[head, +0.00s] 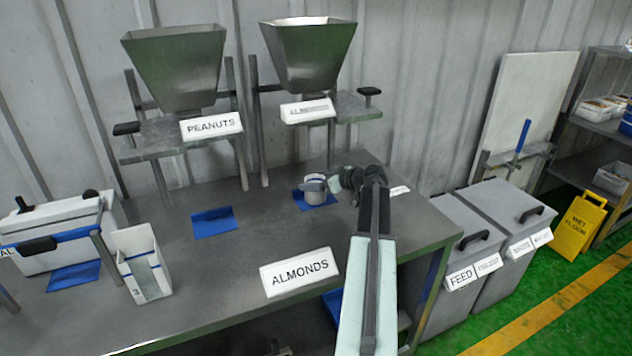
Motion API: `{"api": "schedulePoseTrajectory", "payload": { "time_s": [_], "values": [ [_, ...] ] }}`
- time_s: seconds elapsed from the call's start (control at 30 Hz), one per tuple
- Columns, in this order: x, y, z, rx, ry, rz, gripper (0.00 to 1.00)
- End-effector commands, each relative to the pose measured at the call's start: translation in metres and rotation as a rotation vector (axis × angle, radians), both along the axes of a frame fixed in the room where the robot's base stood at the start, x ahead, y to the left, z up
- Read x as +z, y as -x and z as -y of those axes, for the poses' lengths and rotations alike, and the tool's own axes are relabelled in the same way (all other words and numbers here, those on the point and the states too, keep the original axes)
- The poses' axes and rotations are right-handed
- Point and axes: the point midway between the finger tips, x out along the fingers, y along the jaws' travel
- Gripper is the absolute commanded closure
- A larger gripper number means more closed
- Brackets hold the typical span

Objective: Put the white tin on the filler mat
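A small white tin (314,191) with a greyish top stands upright on or over a blue mat (301,203) below the right hopper. My gripper (334,184) is at the right side of the tin, very close to it or touching it. The fingers are small and dark here, so I cannot tell whether they are closed on the tin. Another blue mat (212,222) lies bare below the left hopper. A third blue mat (73,278) lies at the left of the table. No mat carries a readable filler label.
The left hopper (178,70) reads PEANUTS; the right hopper (308,52) has a partly unreadable label. An ALMONDS sign (300,272) stands at the table's (215,290) front edge. A white carton (143,265) and a white machine (55,230) stand left. Grey bins (465,245) stand right.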

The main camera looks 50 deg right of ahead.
Motion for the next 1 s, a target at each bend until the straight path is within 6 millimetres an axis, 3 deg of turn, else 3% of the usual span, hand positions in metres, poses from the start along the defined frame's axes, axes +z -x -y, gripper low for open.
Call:
{"api": "schedulePoseTrajectory", "payload": {
  "time_s": [0.17, 0.43, 0.6, 0.73, 1.0],
  "values": [
    [0.01, 0.009, 0.0, 0.0, 0.0, 0.0, 0.17],
    [0.038, 0.071, 0.008, -0.002, 0.0, 0.0, 0.17],
    [0.047, 0.098, 0.013, -0.001, 0.0, 0.0, 0.17],
    [0.05, 0.108, 0.014, 0.001, 0.001, 0.0, 0.17],
    [0.049, 0.109, 0.014, 0.002, 0.0, 0.0, 0.17]
  ]
}}
